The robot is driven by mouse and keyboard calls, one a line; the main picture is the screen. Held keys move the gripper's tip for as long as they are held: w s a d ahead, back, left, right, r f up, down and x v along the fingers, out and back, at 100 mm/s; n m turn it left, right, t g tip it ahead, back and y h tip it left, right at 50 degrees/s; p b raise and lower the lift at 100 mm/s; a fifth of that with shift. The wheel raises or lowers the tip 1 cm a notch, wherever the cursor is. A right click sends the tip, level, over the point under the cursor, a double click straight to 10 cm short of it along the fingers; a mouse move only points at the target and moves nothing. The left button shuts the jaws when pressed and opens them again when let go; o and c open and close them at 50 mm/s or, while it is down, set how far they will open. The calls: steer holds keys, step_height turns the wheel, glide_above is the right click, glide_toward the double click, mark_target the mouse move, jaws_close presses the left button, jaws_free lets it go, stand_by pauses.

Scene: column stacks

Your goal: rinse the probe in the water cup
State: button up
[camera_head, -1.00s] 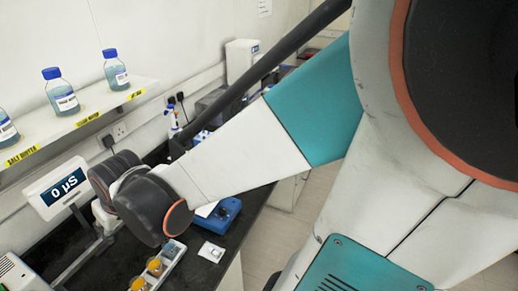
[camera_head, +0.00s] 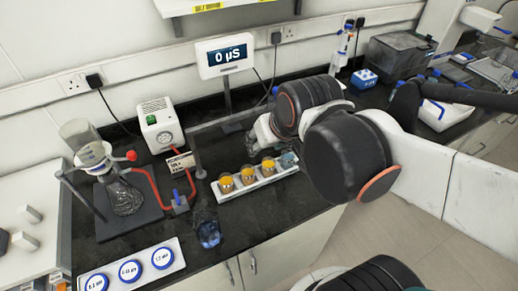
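My gripper (camera_head: 264,134) is partly in view beyond my dark wrist joints, over the back right of the white rack (camera_head: 237,197). Its fingers are mostly hidden, so I cannot tell if they are open or shut, or make out a probe. The rack holds several small cups with orange-yellow contents, such as one at its left end (camera_head: 226,184). A clear bluish cup (camera_head: 287,160) is at the rack's right end; it may be the water cup. A blue-tinted glass vessel (camera_head: 208,234) stands apart, nearer the front. The meter display (camera_head: 227,56) reads 0 µS.
A column with a flask (camera_head: 123,197) stands on the left, joined by red tubing to a white pump box (camera_head: 161,127). A panel with round blue-rimmed labels (camera_head: 129,270) lies at the front left. Dark bare bench (camera_head: 255,222) lies before the rack.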

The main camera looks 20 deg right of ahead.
steer(key=s+f+b, duration=0.3)
steer(key=f+b, duration=0.1)
steer(key=b, duration=0.1)
steer(key=shift+s+a+f+n, duration=0.25)
steer(key=shift+s+f+n, duration=0.05)
steer(key=shift+s+f, duration=0.1)
